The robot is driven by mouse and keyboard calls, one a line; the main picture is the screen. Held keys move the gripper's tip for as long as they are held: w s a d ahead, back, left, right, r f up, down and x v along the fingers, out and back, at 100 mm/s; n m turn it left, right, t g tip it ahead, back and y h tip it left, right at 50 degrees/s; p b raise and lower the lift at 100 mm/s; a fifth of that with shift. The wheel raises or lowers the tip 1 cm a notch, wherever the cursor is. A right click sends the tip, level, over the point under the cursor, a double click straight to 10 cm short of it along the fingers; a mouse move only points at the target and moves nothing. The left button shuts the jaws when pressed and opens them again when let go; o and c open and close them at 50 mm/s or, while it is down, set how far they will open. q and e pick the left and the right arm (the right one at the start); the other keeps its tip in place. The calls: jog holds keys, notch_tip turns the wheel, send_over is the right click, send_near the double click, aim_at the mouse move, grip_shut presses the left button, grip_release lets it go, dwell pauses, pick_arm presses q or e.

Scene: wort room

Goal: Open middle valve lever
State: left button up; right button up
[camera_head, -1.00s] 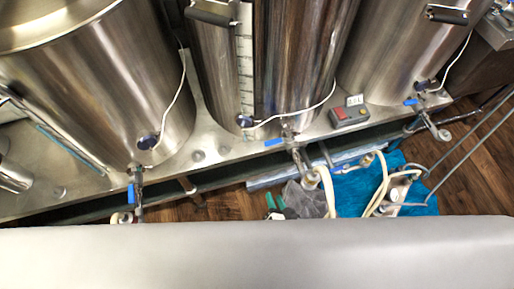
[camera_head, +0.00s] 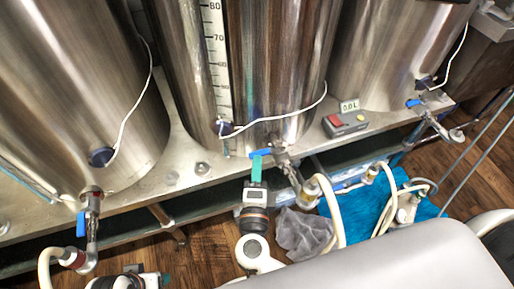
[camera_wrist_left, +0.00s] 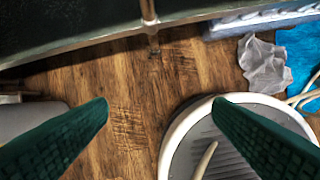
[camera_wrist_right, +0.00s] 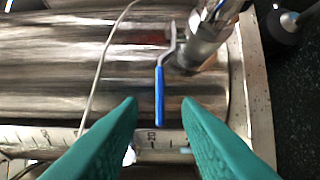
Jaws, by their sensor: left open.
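The middle valve lever (camera_head: 266,153) is a blue handle at the foot of the middle steel tank. It lies roughly crosswise to its metal valve (camera_head: 285,165). My right gripper (camera_head: 257,158) is just in front of the lever in the head view. In the right wrist view its green fingers (camera_wrist_right: 159,103) are open, and the blue lever (camera_wrist_right: 159,95) shows in the gap between their tips. I cannot tell whether they touch it. My left gripper (camera_wrist_left: 160,104) is open and empty above the wooden floor, low and left in the head view, mostly cut off.
A left valve with a blue lever (camera_head: 81,224) and a right one (camera_head: 415,103) flank the middle. A red-buttoned box (camera_head: 345,124) stands on the ledge.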

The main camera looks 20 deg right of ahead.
aim_at(268, 152)
jog(key=x, duration=0.6)
jog(key=shift+w, duration=0.35)
jog(key=shift+d, duration=0.15)
grip_shut()
